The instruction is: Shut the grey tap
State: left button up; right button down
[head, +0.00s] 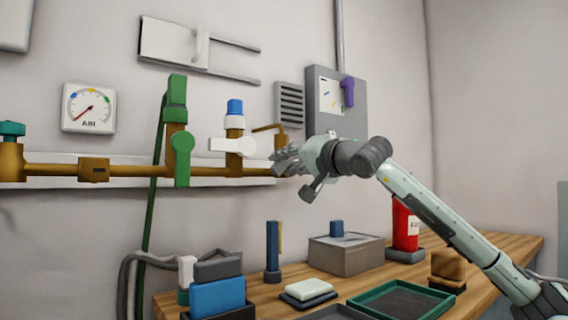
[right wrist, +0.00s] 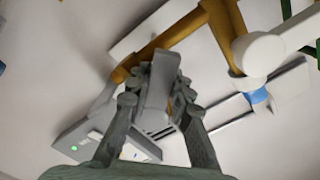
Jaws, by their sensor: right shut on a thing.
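My right gripper (head: 284,162) is at the right end of the brass pipe (head: 215,171) on the wall. In the right wrist view its fingers (right wrist: 160,100) are shut on the grey tap's lever (right wrist: 161,80), one on each side. The lever runs lengthwise between the fingers, beside the brass pipe. In the head view the gripper hides most of the grey tap, so I cannot tell its angle to the pipe there. My left gripper is not in view.
A white-handled tap (head: 232,145) with a blue top is just left of my gripper. A green tap (head: 183,160) stands farther left. A grey wall box (head: 350,122) with a purple handle is close on the right. Below is a wooden bench (head: 480,246) with trays and boxes.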

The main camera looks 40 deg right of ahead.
jog(key=m, duration=0.1)
jog(key=r+m+p, duration=0.1)
jog(key=m, duration=0.1)
jog(key=a+m, duration=0.1)
jog(key=shift+r+m, duration=0.3)
jog(key=shift+r, duration=0.05)
jog(key=shift+a+r+m+p, duration=0.1)
jog(key=shift+r+m+p, duration=0.25)
jog(key=shift+m, duration=0.5)
jog(key=shift+r+m+p, duration=0.2)
jog(key=shift+m+p, duration=0.1)
jog(key=shift+m, duration=0.55)
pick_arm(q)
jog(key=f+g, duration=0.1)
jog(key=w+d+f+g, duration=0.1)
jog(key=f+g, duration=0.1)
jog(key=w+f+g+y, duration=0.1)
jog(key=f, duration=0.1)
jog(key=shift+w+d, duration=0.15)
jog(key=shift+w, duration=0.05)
pick_arm(e)
jog(key=shift+r, duration=0.1)
jog(key=c, duration=1.3)
grip_release()
jog(key=shift+c, duration=0.2)
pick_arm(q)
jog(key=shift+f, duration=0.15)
pick_arm(e)
jog(key=shift+s, duration=0.1)
